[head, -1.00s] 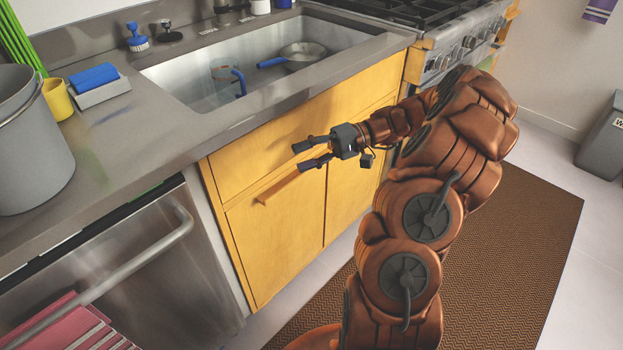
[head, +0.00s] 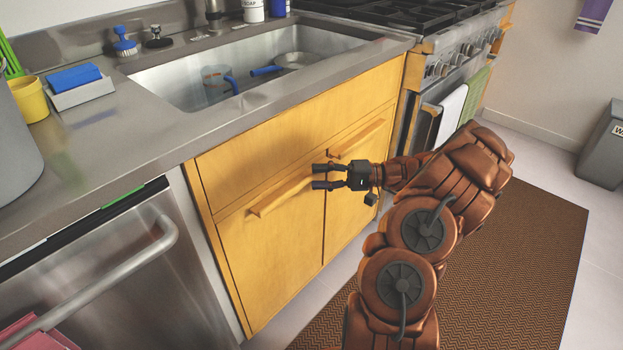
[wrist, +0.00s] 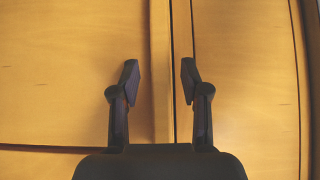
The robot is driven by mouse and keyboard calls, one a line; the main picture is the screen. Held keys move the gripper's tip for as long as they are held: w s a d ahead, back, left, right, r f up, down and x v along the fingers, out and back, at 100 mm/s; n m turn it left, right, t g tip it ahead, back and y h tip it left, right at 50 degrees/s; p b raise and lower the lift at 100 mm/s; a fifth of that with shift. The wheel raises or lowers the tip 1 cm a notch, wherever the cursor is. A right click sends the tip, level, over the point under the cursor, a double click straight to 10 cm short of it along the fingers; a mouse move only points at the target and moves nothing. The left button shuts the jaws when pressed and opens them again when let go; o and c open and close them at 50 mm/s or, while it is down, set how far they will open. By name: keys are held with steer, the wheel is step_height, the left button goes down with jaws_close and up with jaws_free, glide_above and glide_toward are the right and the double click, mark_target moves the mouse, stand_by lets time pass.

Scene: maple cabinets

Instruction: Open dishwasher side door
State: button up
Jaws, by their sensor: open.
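The dishwasher side door (head: 268,250) is the left maple door under the sink, beside the steel dishwasher (head: 150,285). It looks shut. Its wooden bar handle (head: 283,195) runs along the door's top edge. My gripper (head: 318,177) is at the right end of this handle, with its two fingers open, one above the other. In the wrist view my gripper (wrist: 160,80) is open and empty, and a wooden strip, seemingly the handle (wrist: 160,50), runs between the fingertips. I cannot tell whether they touch it.
The right cabinet door (head: 350,215) with its own handle (head: 358,141) is just right of my gripper. The dishwasher's bar handle (head: 110,275) sticks out at the left. The stove (head: 440,75) stands beyond. A brown mat (head: 530,250) covers the floor at the right.

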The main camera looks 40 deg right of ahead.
steer(key=shift+x, duration=1.2)
steer(key=shift+c, duration=0.3)
jaws_close()
